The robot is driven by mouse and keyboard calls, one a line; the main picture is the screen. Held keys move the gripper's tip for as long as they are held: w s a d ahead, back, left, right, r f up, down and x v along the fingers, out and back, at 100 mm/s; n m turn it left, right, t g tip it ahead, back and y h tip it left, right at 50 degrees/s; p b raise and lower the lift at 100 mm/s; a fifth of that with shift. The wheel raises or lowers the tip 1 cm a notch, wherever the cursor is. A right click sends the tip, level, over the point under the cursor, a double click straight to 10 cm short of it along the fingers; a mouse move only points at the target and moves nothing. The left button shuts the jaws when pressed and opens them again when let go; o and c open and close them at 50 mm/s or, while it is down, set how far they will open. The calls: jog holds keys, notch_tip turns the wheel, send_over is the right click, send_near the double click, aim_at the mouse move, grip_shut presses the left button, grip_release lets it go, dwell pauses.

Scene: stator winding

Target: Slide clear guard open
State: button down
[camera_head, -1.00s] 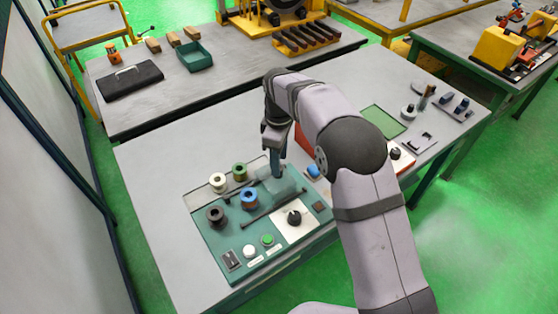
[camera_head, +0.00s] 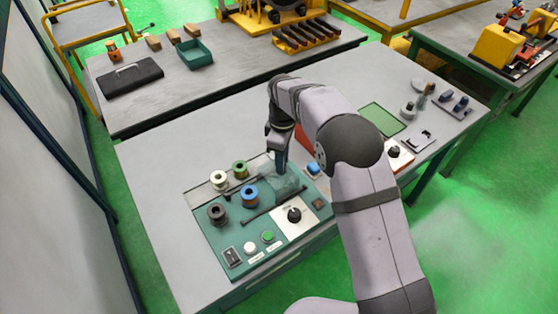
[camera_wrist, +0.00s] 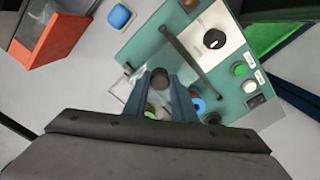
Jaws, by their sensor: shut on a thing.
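The clear guard (camera_head: 290,187) is a see-through cover on the green winding panel (camera_head: 218,245), towards its right end, over two dark rails. The front rail (camera_head: 272,207) is plain to see. My gripper (camera_head: 281,168) points down at the guard's back part. In the wrist view my gripper (camera_wrist: 160,82) is closed around a small dark round knob (camera_wrist: 160,79). Parts of the guard (camera_wrist: 122,88) show faintly beside the fingers there. My fingers hide some of the guard, and its exact edges are hard to make out.
Several wire spools, one of them blue (camera_head: 249,194), stand left of the guard. A dial on a white plate (camera_head: 294,215) and a green button (camera_head: 268,236) are in front. A blue block (camera_head: 313,168) and a red bin (camera_head: 303,140) are close by on the right.

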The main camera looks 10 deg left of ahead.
jog(key=shift+w+d, duration=0.2)
jog(key=shift+w, duration=0.05)
jog(key=c, duration=1.5)
grip_release()
jog(key=shift+d, duration=0.1)
jog(key=shift+o, duration=0.2)
jog(key=shift+r, duration=0.2)
jog(key=shift+r+b, duration=1.3)
jog(key=shift+r, duration=2.2)
